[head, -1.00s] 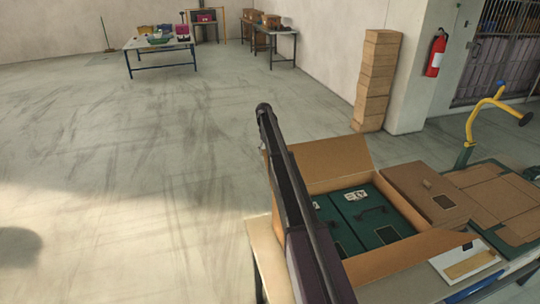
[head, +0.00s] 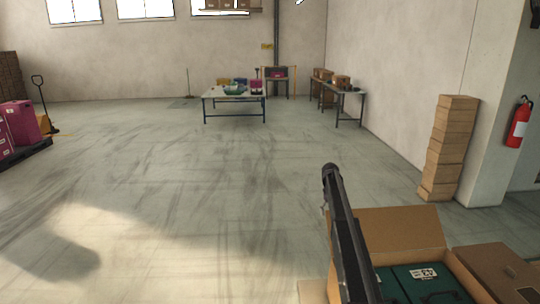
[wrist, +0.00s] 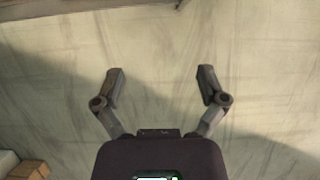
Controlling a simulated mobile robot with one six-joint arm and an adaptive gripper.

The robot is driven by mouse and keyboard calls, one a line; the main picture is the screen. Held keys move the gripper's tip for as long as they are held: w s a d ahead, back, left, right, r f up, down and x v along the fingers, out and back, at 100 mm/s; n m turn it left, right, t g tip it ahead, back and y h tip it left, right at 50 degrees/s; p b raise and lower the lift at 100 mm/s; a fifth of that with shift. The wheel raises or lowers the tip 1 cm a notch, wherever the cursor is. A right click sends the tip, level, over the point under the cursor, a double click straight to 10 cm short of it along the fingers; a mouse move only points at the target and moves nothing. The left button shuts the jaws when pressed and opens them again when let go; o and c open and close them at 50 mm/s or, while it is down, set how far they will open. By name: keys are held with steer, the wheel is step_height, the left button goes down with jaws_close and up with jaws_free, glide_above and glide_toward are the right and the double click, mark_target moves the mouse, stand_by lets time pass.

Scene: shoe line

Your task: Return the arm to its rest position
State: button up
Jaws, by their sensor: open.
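In the wrist view my gripper (wrist: 160,88) is open, with its two fingers spread wide and nothing between them. Bare floor shows beyond the fingers, partly in shadow. In the head view a dark link of my arm stands up at the lower right, in front of the open cardboard box (head: 405,228). My gripper cannot be made out in the head view.
The open box holds green boxes (head: 428,282), beside a closed carton (head: 497,270). A table (head: 222,98) stands far back. A pallet with magenta crates (head: 20,122) is at left. The middle floor is clear.

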steer(key=shift+r+p, duration=0.45)
steer(key=shift+r, duration=0.1)
steer(key=shift+s+r+p, duration=0.25)
steer(key=shift+r+p, duration=0.3)
steer(key=shift+s+r+p, duration=0.25)
steer(key=shift+r+p, duration=0.25)
steer(key=shift+p, duration=0.05)
steer(key=shift+r, duration=0.1)
